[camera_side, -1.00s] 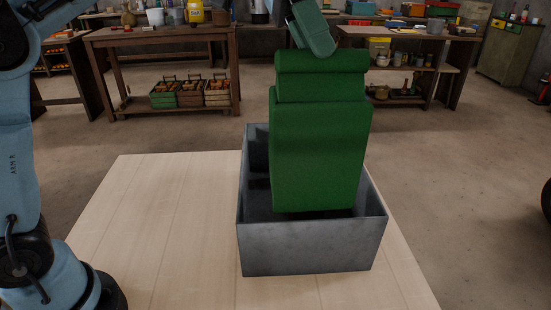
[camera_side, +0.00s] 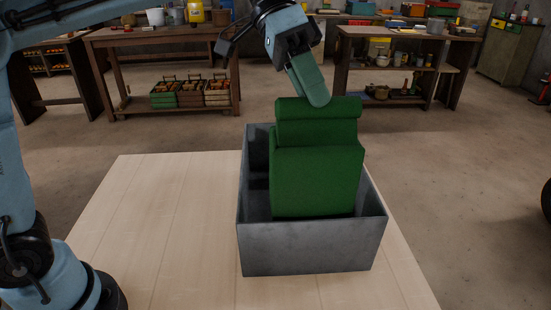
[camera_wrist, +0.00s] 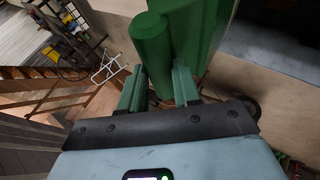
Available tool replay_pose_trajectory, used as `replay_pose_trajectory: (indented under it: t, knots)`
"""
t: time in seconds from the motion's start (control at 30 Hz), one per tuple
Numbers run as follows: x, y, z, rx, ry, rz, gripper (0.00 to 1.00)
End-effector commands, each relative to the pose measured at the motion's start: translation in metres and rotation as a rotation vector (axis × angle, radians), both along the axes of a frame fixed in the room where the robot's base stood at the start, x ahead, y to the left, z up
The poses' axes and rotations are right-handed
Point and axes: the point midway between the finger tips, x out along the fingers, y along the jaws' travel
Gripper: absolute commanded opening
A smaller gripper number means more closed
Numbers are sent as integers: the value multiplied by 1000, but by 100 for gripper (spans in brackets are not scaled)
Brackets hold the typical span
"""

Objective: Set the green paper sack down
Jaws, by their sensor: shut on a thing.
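The green paper sack (camera_side: 316,170) stands roughly upright inside a grey metal bin (camera_side: 312,246). Its rolled top and upper body rise above the bin's rim. Its bottom is hidden behind the front wall, so I cannot tell whether it touches the bin floor. My gripper (camera_side: 317,102) comes down from above, tilted, and is shut on the sack's rolled top. In the wrist view, the two fingers of my gripper (camera_wrist: 157,88) reach the sack (camera_wrist: 194,45), and the green roll shows beyond them.
The bin stands on a pale wooden table (camera_side: 165,220), which is bare to the left of the bin. A workbench (camera_side: 160,38) with crates below and a shelf bench (camera_side: 405,65) stand farther back on the concrete floor.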

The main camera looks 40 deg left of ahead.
Motion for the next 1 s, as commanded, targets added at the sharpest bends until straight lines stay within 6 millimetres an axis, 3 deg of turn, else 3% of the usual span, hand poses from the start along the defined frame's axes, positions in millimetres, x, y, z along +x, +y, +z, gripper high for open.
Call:
replay_pose_trajectory:
  t: [0.63,1.0]
  knots:
    - [0,0,-47,-4,0,0,0]
    - [0,0,-62,-4,0,0,0]
